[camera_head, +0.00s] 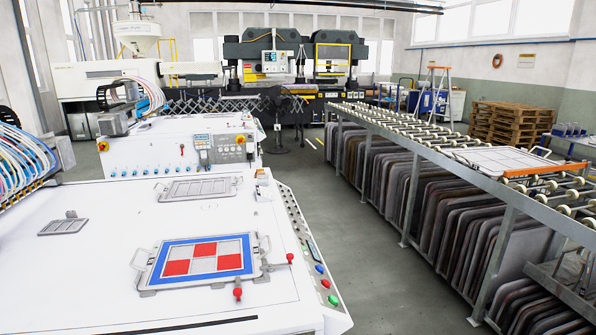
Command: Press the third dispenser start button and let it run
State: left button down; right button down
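A sloped control strip (296,222) runs along the right edge of the near white machine table. Small dark controls sit farther up the strip. Labels are too small to read, so I cannot tell which button is the third dispenser start. Neither of my grippers is in view.
On the near white table (100,285) lies a framed red, white and blue panel (202,260) with red-knobbed clamps. Grey frames (199,188) lie behind it. A second machine (178,147) stands beyond. A roller rack (450,150) stands right, with open floor (370,270) between.

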aim_at(333, 300)
jog(key=u, duration=1.1)
jog(key=i, duration=1)
jog(key=z, duration=1.35)
